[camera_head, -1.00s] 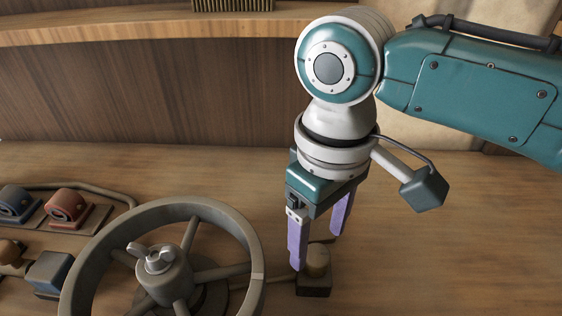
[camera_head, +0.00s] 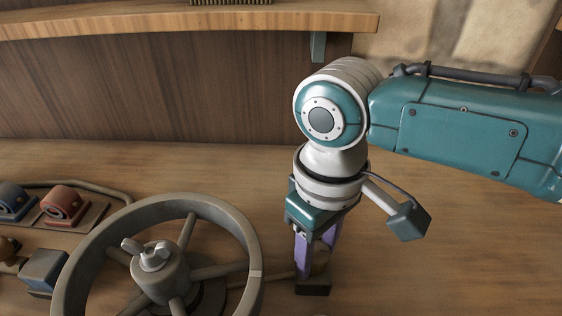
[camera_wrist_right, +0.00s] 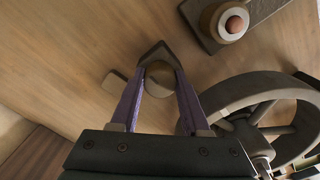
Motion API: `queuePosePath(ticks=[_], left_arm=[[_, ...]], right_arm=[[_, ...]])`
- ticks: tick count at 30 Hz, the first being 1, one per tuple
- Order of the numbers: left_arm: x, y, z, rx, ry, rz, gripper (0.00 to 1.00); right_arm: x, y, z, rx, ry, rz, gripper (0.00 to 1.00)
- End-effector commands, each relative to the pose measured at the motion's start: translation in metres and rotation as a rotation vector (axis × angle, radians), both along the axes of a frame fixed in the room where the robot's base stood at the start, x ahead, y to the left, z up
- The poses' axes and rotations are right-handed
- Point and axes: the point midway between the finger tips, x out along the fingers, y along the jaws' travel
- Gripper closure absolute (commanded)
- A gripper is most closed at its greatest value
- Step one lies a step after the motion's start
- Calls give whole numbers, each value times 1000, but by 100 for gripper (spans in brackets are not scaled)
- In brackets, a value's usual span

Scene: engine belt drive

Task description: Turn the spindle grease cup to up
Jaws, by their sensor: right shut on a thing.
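The spindle grease cup (camera_head: 321,262) is a small brownish round cup on a dark block-shaped base (camera_head: 313,289), to the right of the big wheel. In the right wrist view the cup (camera_wrist_right: 158,82) sits between the purple fingers. My right gripper (camera_head: 314,268) points down and is shut on the cup, one finger on each side. The fingers partly hide the cup in the head view. My left gripper is not in view.
A large grey spoked handwheel (camera_head: 253,243) with a wing nut (camera_head: 147,254) stands close on the left. Red (camera_head: 64,205) and blue (camera_head: 13,200) parts lie farther left. A shelf (camera_head: 150,21) runs along the back. The tabletop behind the wheel is clear.

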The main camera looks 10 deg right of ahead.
Motion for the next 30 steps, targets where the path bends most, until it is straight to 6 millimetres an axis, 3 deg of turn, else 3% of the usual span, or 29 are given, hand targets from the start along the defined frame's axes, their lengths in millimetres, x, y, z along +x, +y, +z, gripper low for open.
queuePosePath(ticks=[1, 9, 20, 30], left_arm=[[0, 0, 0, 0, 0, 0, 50], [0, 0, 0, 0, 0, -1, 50], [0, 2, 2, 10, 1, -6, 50], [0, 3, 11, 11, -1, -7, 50]], right_arm=[[0, 0, 0, 0, 0, 0, 70], [0, 0, 0, 0, 0, 0, 100], [0, 0, 1, 0, 0, 29, 100], [0, 0, 2, 1, 1, 234, 100]])
